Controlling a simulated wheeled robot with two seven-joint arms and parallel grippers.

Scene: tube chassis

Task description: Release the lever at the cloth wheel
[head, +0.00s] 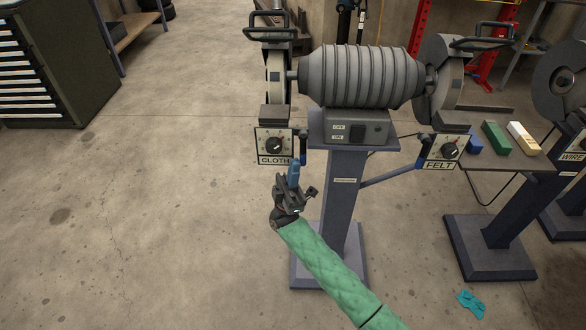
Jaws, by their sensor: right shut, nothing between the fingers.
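The cloth wheel (275,78) is at the left end of the grey ribbed motor housing (362,77), above a panel labelled CLOTH (272,160) with a dark round dial. A short dark-blue lever (303,146) hangs at the right edge of that panel, roughly upright. My right gripper (294,171), on the green-sleeved arm from the lower right, points up with blue fingertips shut and empty. The tips appear just below the lever and the panel's lower right corner; whether they touch the lever I cannot tell. My left gripper is not in view.
The felt wheel (438,80) has its own FELT panel (442,151) and lever to the right. A pedestal (343,205) stands behind my arm. A side shelf (510,160) holds coloured bars. A WIRE machine stands far right.

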